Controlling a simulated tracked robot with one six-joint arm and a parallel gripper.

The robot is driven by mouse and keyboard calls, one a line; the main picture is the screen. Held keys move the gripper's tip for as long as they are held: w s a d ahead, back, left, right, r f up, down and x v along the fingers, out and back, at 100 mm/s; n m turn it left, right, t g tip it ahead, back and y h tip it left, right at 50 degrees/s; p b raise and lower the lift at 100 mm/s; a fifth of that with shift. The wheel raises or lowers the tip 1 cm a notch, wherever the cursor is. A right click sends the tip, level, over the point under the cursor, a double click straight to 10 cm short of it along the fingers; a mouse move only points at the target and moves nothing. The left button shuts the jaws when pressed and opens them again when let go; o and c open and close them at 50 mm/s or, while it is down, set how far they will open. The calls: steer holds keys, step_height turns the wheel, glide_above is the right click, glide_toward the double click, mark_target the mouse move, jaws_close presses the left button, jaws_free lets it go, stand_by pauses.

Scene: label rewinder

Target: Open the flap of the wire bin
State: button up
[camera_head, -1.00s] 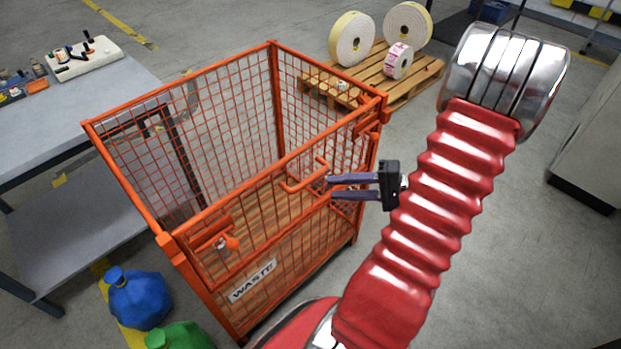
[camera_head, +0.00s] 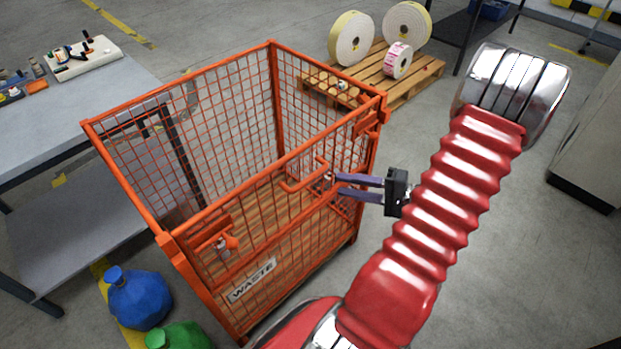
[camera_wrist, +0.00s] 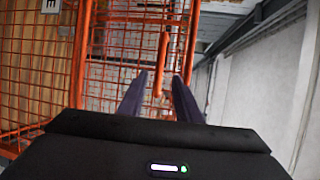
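The orange wire bin (camera_head: 252,282) stands in the middle of the head view with a WASTE sign on its front. Its front flap (camera_head: 265,200) is upright, in line with the front. A U-shaped orange handle (camera_head: 303,183) sticks out from the flap. It seems to be the orange bar (camera_wrist: 162,62) in the wrist view. My gripper (camera_head: 336,185) is beside the handle's right end, its two purple fingers apart and empty. In the wrist view my gripper (camera_wrist: 160,80) has the bar between and just beyond its fingertips. A latch (camera_head: 227,243) sits at the flap's left end; its exact state is unclear.
A grey workbench (camera_head: 75,135) stands left of the bin. A blue bag (camera_head: 140,298) and a green bag (camera_head: 180,337) lie by its front left corner. A pallet (camera_head: 425,75) with white rolls (camera_head: 352,38) is behind. Floor right of the bin is clear.

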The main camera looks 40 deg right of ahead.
mark_target(313, 179)
steer(key=x, duration=1.1)
steer(key=shift+w+f, duration=0.15)
jaws_close()
stand_by(0.5)
